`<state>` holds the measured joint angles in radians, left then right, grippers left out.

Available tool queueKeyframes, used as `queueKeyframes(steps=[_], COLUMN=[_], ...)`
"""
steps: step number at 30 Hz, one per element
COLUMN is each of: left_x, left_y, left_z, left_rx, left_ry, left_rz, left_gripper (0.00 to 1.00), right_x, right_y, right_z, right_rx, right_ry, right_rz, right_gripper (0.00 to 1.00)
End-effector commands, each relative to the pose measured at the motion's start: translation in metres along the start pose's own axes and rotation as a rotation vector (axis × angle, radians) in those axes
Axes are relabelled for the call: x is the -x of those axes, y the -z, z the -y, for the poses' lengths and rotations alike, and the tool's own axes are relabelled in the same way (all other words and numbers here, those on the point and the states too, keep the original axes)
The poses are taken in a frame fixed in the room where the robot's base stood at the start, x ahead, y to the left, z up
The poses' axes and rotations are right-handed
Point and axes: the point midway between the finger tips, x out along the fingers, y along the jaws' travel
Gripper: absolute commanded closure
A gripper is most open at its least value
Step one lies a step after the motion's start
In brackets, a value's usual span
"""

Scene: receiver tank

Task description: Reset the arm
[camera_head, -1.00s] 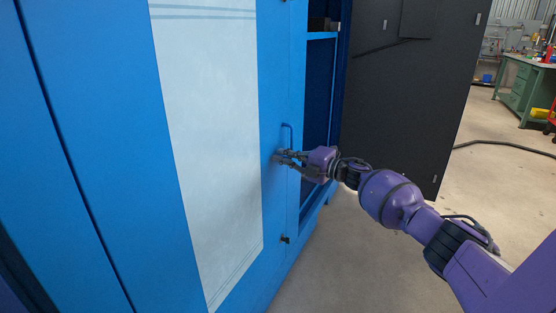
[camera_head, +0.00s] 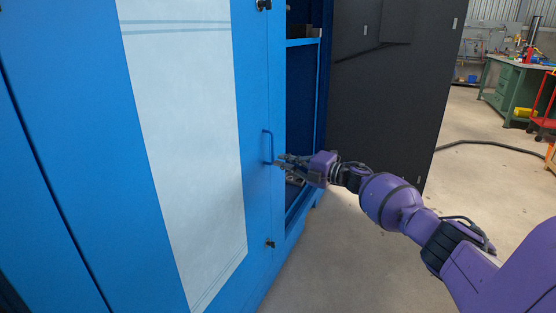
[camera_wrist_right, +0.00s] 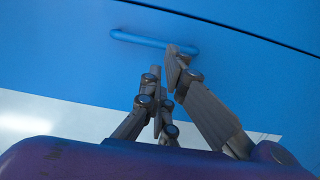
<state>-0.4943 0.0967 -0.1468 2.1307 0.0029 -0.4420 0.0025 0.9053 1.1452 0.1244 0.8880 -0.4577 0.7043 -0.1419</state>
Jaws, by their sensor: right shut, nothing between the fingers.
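My right arm (camera_head: 395,205), purple, reaches in from the right in the head view. Its gripper (camera_head: 281,160) is shut and empty, beside the lower right of the blue door handle (camera_head: 267,147). In the wrist view the dark fingertips (camera_wrist_right: 166,66) are close below the same handle (camera_wrist_right: 152,40); one overlaps its right end in the picture. Whether they touch it I cannot tell. My left gripper is not in view.
The blue cabinet door (camera_head: 258,90) has a large white panel (camera_head: 190,140). Beside it is an opening with a shelf (camera_head: 303,42). A dark open door (camera_head: 390,90) stands behind my arm. Bare floor (camera_head: 350,270) lies below, with a black cable (camera_head: 485,143) and a green workbench (camera_head: 505,85) farther off.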

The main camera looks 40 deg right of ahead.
Motion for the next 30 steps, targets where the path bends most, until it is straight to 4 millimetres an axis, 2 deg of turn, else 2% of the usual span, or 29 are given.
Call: queueKeyframes(steps=[1,6,10,15,23,26,28,30], left_x=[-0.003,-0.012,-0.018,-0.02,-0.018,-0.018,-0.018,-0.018], left_y=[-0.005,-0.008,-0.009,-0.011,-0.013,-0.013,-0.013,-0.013], left_z=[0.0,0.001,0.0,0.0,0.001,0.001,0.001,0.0], left_rx=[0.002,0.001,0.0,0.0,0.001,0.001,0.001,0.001], left_ry=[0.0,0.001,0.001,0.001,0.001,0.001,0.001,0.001], left_rz=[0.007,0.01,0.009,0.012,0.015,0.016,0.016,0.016], left_gripper=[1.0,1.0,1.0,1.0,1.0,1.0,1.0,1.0], right_x=[0.007,0.029,0.04,0.046,0.047,0.046,0.037,0.015], right_y=[-0.011,-0.038,-0.051,-0.058,-0.06,-0.072,-0.077,-0.068], right_z=[0.004,0.005,0.005,0.003,0.003,0.003,-0.007,-0.013], right_rx=[-0.001,-0.001,-0.001,-0.001,-0.005,-0.017,-0.027,-0.057], right_ry=[0.003,0.004,0.002,0.001,0.002,0.004,-0.012,-0.037], right_rz=[0.002,0.0,-0.002,-0.004,0.002,0.052,0.097,0.13], right_gripper=[1.0,1.0,1.0,1.0,1.0,1.0,1.0,1.0])
